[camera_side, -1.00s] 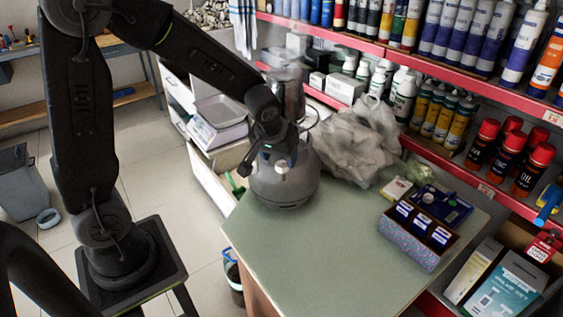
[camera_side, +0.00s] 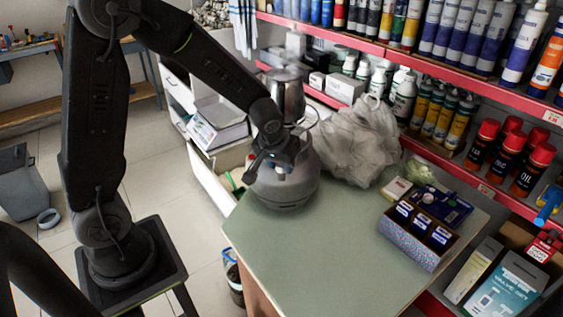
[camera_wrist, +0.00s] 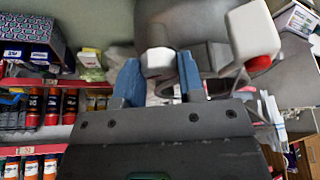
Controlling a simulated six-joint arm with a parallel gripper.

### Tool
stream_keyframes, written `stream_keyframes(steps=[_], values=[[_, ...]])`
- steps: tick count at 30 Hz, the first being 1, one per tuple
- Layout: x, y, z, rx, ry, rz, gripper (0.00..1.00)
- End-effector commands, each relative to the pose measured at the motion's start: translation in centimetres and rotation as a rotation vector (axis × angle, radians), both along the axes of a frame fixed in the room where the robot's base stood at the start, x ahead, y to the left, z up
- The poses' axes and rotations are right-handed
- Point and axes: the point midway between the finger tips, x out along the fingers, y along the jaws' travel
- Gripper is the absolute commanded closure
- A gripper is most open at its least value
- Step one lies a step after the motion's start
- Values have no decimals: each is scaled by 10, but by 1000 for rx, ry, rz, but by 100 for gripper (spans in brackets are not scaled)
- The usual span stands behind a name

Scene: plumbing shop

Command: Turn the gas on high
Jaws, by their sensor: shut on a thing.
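A rounded grey gas cylinder (camera_side: 284,192) stands upright on the green counter top, at its back left corner. In the wrist view its grey body (camera_wrist: 180,18) fills the top middle. A small white knob (camera_wrist: 157,61) sits in front of that body, between the two blue fingertips of my gripper (camera_wrist: 158,80). My gripper is shut on the white knob. In the side view my gripper (camera_side: 277,166) reaches the upper front of the cylinder, and the wrist partly covers the cylinder's top. I see no readable mark showing the knob's setting.
A crumpled plastic bag (camera_side: 352,140) lies right of the cylinder. A metal pitcher (camera_side: 287,97) stands behind it. A patterned box (camera_side: 418,237) sits at the counter's right. A white block with a red edge (camera_wrist: 252,32) is close to my gripper. The counter's front is clear.

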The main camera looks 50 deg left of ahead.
Motion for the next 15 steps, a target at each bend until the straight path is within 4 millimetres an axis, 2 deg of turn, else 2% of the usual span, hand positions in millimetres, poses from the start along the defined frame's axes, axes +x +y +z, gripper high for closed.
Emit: stream_keyframes(steps=[1, 3, 15], values=[[0, 0, 0, 0, 0, 0, 81], [0, 0, 0, 0, 0, 0, 88], [0, -1, 0, 1, 0, 79, 88]])
